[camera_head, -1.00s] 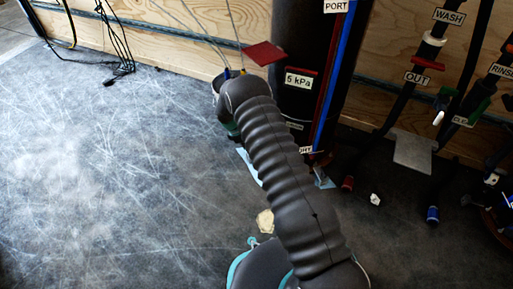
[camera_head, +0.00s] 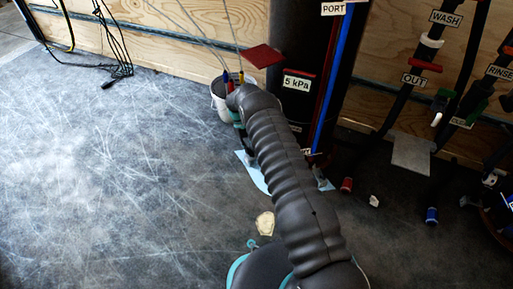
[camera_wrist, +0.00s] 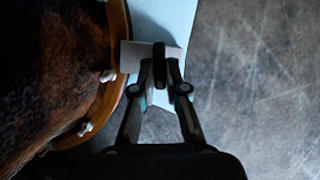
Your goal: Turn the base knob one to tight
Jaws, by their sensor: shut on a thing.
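In the wrist view my gripper (camera_wrist: 160,68) is shut on a small dark knob (camera_wrist: 159,48), which stands upright between the fingertips. The knob is in front of a pale bracket (camera_wrist: 130,55) at the edge of an orange-brown base ring (camera_wrist: 118,30). The ring runs round the foot of a dark tank (camera_wrist: 50,60). No mark shows how far the knob is turned. In the head view the tall black tank (camera_head: 290,115) stands at the back. My arm covers part of its foot, and my gripper and the held knob are hidden there.
A light blue sheet (camera_head: 252,172) lies under the tank's foot. Labelled hoses and a grey plate (camera_head: 411,155) are at the right. A pale scrap (camera_head: 265,224) lies near my arm. The floor at left is clear.

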